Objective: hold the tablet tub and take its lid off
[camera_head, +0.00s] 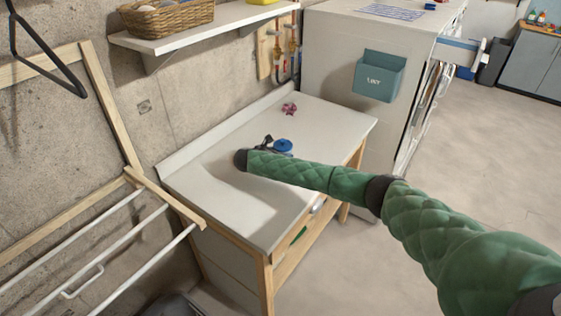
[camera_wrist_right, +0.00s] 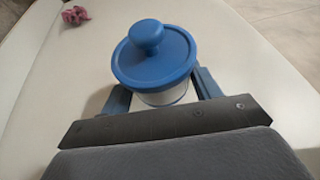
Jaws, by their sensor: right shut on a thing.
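The tablet tub stands on the white worktop (camera_head: 240,205), with its blue lid (camera_head: 283,146) on top. In the right wrist view the lid (camera_wrist_right: 176,62) has a round knob and sits on the tub's pale body (camera_wrist_right: 166,97). My right gripper (camera_head: 268,144) reaches in from the right in the head view. In the wrist view its two blue fingers (camera_wrist_right: 162,94) are on either side of the body, below the lid, shut on the tub. Most of the body is hidden in the head view. My left gripper is not in view.
A small pink item (camera_head: 289,109) lies further back on the worktop. A white cabinet with a teal holder (camera_head: 379,76) stands behind the worktop's right end. A wall shelf (camera_head: 200,32) is above and a drying rack (camera_head: 120,245) is at left. The front worktop is clear.

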